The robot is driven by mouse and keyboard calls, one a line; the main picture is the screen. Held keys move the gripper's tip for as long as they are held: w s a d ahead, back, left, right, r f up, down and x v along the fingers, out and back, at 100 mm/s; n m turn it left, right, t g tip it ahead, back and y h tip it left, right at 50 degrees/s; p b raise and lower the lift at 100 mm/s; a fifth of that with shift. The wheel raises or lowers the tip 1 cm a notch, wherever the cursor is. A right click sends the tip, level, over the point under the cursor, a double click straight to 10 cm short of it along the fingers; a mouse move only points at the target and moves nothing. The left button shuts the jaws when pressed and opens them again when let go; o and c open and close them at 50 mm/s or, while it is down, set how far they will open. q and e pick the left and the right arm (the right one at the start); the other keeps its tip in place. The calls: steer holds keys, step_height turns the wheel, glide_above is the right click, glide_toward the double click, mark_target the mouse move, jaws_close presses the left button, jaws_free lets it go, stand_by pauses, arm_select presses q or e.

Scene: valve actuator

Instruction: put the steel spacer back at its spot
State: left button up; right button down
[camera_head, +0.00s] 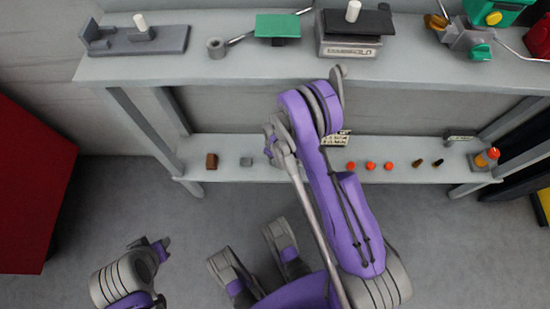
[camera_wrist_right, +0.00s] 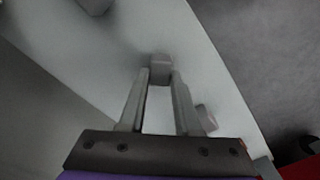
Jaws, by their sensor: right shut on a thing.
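My right gripper (camera_head: 270,140) is over the lower shelf, left of its middle. In the right wrist view its two fingers are closed on a small grey block (camera_wrist_right: 160,68), which looks like the steel spacer. The held block is hidden by the gripper and arm in the head view. I cannot tell whether it touches the shelf. Another small grey block (camera_wrist_right: 207,117) is beside the right finger; it looks like the grey block (camera_head: 246,161) on the lower shelf in the head view. My left gripper (camera_head: 162,246) is low at the left, far from the shelf; its jaws are unclear.
The lower shelf (camera_head: 228,147) also holds a brown block (camera_head: 211,161), several orange pieces (camera_head: 371,166) and an orange-topped part (camera_head: 487,158). A red cabinet (camera_head: 30,190) stands at left.

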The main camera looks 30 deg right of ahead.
steer(key=shift+r, duration=0.1)
steer(key=c, duration=0.6)
jaws_free()
steer(key=shift+r, duration=0.4)
step_height(320, 180, up, 11)
steer(key=p, duration=0.3)
steer(key=shift+r, duration=0.15)
